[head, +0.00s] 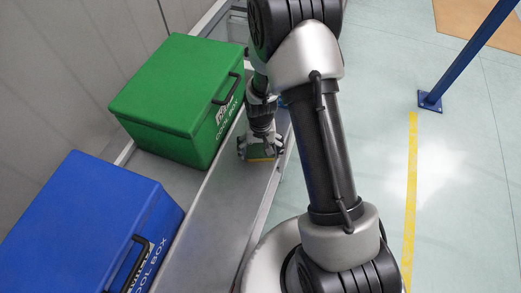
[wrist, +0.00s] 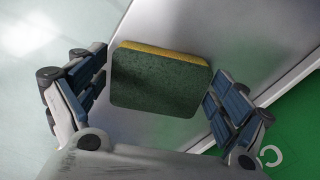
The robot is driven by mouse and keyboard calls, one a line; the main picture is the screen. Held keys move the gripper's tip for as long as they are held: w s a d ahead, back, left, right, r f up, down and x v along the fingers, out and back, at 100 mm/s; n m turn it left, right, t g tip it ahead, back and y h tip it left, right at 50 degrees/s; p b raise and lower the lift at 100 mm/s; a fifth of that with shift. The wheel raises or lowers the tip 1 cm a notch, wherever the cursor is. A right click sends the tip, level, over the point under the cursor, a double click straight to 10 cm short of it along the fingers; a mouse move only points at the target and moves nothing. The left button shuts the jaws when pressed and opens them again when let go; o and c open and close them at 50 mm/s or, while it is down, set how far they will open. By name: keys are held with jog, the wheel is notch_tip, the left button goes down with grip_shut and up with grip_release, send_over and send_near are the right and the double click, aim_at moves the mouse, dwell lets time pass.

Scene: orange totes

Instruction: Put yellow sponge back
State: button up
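The yellow sponge (wrist: 160,80) has a dark green scouring face turned to the wrist camera and a yellow edge along its far side. In the head view the sponge (head: 262,155) is small, at the grey shelf's right part, under my gripper. My gripper (wrist: 158,95) has its two fingers spread on either side of the sponge.
A green cool box (head: 170,85) and a blue cool box (head: 75,215) stand left of the grey shelf (head: 225,205). The green box also shows in the wrist view (wrist: 300,125). A blue post (head: 465,55) stands on the open floor at right, near a yellow line.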

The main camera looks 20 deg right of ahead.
jog(key=shift+o, duration=0.2)
jog(key=shift+r, duration=0.1)
notch_tip(320, 180, up, 12)
jog(key=p, duration=0.4)
notch_tip(320, 180, up, 12)
jog(key=f+t, duration=0.1)
send_over(261, 151)
jog(key=s, duration=0.2)
jog(key=s+r+n+t, duration=0.2)
jog(key=s+r+t, duration=0.1)
jog(key=s+r, duration=1.3)
jog(key=s, duration=0.2)
jog(key=shift+s+n+t, duration=0.3)
jog(key=shift+s, duration=0.1)
